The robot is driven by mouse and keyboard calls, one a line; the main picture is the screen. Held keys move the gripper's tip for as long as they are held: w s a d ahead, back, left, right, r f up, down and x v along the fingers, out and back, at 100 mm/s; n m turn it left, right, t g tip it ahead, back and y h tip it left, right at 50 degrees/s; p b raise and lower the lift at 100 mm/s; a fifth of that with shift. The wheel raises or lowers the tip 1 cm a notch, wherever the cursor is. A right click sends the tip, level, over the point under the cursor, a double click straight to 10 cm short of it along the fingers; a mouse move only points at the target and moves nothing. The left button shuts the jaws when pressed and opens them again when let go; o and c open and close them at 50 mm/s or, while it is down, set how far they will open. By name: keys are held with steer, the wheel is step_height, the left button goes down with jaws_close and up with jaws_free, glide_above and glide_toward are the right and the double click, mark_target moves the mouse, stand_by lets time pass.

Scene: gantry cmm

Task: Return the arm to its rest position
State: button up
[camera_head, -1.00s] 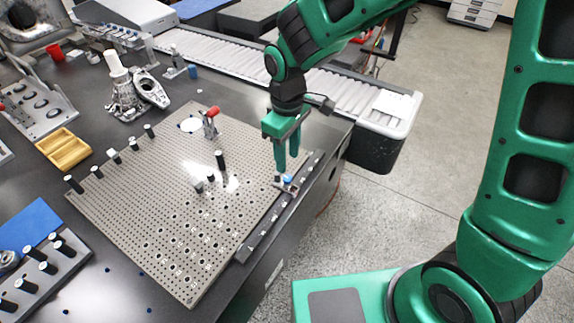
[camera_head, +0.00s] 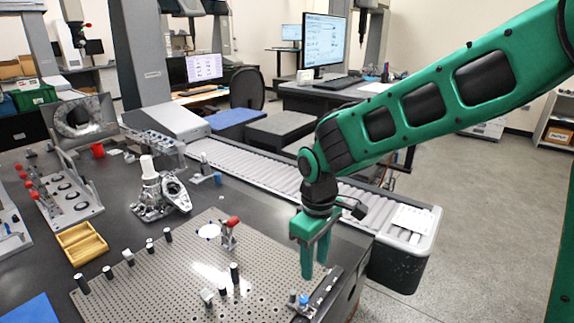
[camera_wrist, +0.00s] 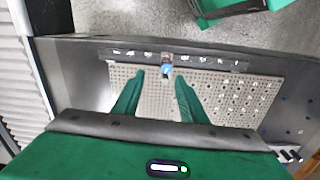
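My gripper (camera_head: 314,262) is green and hangs pointing down above the right edge of the perforated fixture plate (camera_head: 190,270). Its two fingers are apart, with nothing between them. In the wrist view my gripper (camera_wrist: 158,95) also shows open, with a gap between the fingertips. A small blue-topped part (camera_wrist: 167,69) sits on the dark rail beyond the fingertips, apart from them. The same blue-topped part (camera_head: 303,299) shows just below the gripper in the head view. My green arm reaches in from the upper right.
A roller conveyor (camera_head: 270,178) runs behind the dark table. On the plate stand several black pins and a red-handled clamp (camera_head: 229,232). A yellow tray (camera_head: 81,243) and a grey metal casting (camera_head: 160,192) stand at the left. The floor (camera_head: 480,220) at right is open.

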steer(key=s+d+r+m, duration=0.2)
steer(key=d+m, duration=0.1)
steer(key=d, duration=0.7)
steer(key=s+d+r+m, duration=0.2)
steer(key=d+r+m, duration=0.15)
steer(key=d, duration=0.65)
steer(key=s+d+m, duration=0.9)
steer(key=s+d, duration=0.4)
steer(key=s, duration=0.4)
steer(key=shift+r, duration=0.2)
steer(key=shift+m, duration=0.25)
steer(key=shift+w+f, duration=0.25)
steer(key=shift+w, duration=0.35)
